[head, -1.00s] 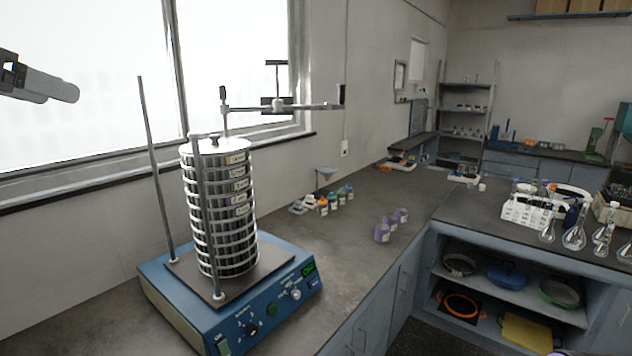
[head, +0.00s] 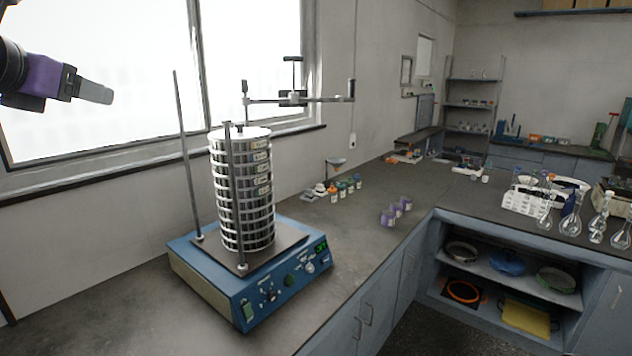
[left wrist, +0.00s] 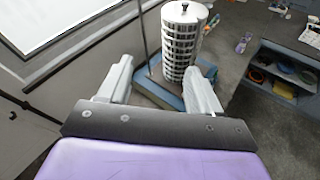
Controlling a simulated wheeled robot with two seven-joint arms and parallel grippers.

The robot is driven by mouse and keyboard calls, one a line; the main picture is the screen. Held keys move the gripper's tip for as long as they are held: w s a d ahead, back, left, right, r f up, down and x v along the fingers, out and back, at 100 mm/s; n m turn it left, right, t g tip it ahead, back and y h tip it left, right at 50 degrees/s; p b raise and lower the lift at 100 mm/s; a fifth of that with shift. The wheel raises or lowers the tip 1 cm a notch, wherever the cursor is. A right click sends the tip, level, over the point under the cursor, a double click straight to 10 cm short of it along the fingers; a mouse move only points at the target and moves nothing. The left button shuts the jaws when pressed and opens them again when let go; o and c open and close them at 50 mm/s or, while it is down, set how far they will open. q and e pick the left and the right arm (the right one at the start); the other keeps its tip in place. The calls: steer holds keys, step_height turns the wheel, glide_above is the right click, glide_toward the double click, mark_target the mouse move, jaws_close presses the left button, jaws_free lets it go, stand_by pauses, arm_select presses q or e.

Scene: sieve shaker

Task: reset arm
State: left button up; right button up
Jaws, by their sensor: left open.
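My left gripper (head: 92,91) is raised at the upper left of the head view, in front of the window and apart from everything. In the left wrist view its two fingers (left wrist: 160,88) are spread apart with nothing between them. The sieve shaker (head: 262,272) stands on the bench, a blue base with a stack of round metal sieves (head: 243,195) upright on it. The stack also shows beyond the fingers in the left wrist view (left wrist: 181,45). A clamp bar (head: 300,99) is above and behind the stack. My right gripper is not in view.
Glass flasks (head: 571,226) and a white rack (head: 522,200) are on the right bench. An open shelf (head: 500,290) below holds pans. Bench in front of the jars is clear.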

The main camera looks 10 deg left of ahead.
arm_select(q)
steer(key=w+d+f+m+y+b, duration=0.15)
steer(key=w+d+f+m, duration=0.25)
steer(key=w+d+f, duration=0.45)
steer(key=w+d+f+m+y+b, duration=0.15)
steer(key=w+d+f+m, duration=0.3)
steer(key=f, duration=0.75)
steer(key=s+d+f+m+g+h+b, duration=0.1)
steer(key=s+d+f+m, duration=0.2)
steer(key=f, duration=0.9)
steer(key=s+d+f+m+g+h, duration=0.1)
steer(key=d+f+m, duration=0.25)
steer(key=f, duration=0.85)
steer(key=s+d+f+m+g+h+b, duration=0.1)
steer(key=s+d+f+m, duration=0.2)
steer(key=f, duration=1)
steer(key=s+a+f+m+g+b, duration=0.3)
steer(key=s+f+m, duration=0.4)
steer(key=s+f, duration=1)
steer(key=s+a+f+m+g+b, duration=0.1)
steer(key=s+f+m+g, duration=0.1)
steer(key=s+f, duration=0.3)
steer(key=s+a+f+m+g+b, duration=0.1)
steer(key=s+a+f+g, duration=0.1)
steer(key=s+f, duration=0.4)
steer(key=s+g, duration=0.1)
steer(key=s, duration=0.3)
steer(key=shift+a+f+m, duration=0.2)
steer(key=shift+a+m, duration=0.05)
steer(key=shift+m, duration=0.15)
